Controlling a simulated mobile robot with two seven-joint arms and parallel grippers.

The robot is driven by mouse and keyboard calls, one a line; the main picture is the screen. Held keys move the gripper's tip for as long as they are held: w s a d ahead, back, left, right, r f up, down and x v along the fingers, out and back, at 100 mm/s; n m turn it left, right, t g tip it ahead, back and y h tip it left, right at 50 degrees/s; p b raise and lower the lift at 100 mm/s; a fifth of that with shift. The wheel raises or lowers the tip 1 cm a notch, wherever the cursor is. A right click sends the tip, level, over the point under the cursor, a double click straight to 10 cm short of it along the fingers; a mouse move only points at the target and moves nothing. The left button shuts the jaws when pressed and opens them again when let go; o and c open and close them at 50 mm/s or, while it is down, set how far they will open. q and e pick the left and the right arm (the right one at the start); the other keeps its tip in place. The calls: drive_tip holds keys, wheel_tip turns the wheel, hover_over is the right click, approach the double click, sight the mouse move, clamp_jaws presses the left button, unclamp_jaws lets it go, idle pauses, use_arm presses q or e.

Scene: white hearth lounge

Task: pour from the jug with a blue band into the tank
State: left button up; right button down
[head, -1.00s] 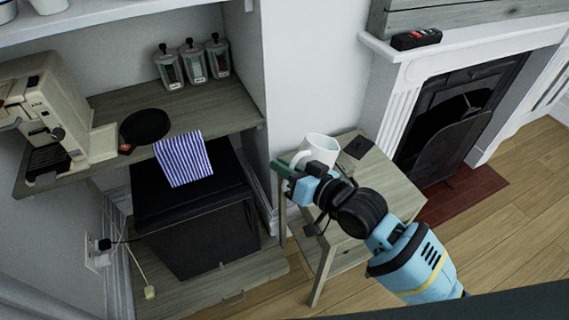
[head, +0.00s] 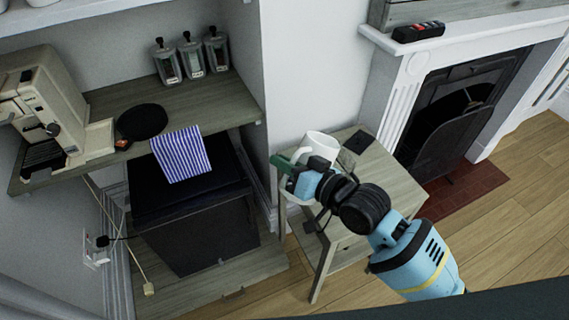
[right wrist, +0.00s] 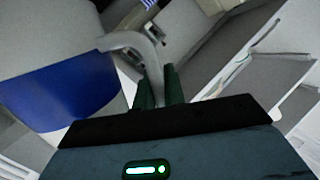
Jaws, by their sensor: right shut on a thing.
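The white jug (head: 321,146) is by the small side table in the head view, its lower part hidden behind my right gripper (head: 284,165). In the right wrist view the jug's wide blue band (right wrist: 72,92) shows at left, and its curved grey-looking handle (right wrist: 146,55) runs between the green fingers of my right gripper (right wrist: 158,86), shut on it. Whether the jug touches the table I cannot tell. A cream coffee machine (head: 62,110) stands on the shelf at left; I cannot make out a separate tank on it. My left gripper is not in view.
The wooden side table (head: 390,190) holds a dark flat item (head: 359,141). On the shelf (head: 205,105) are a black round pan (head: 142,121), a striped cloth (head: 181,154) and several jars (head: 191,60). A black cabinet (head: 205,235) stands below. The fireplace (head: 455,120) is at right.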

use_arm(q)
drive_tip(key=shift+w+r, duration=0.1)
use_arm(e)
drive_tip(key=shift+r, duration=0.5)
drive_tip(key=shift+w+d+r+m, duration=0.1)
drive_tip(key=shift+r+m, duration=0.2)
drive_tip(key=shift+r, duration=0.3)
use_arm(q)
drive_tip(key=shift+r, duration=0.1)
use_arm(e)
drive_tip(key=shift+m, duration=0.3)
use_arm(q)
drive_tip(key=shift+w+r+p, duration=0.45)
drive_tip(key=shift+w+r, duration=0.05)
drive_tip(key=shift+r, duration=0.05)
use_arm(e)
drive_tip(key=shift+w+d+r, duration=0.1)
drive_tip(key=shift+d+r, duration=0.05)
drive_tip(key=shift+r, duration=0.1)
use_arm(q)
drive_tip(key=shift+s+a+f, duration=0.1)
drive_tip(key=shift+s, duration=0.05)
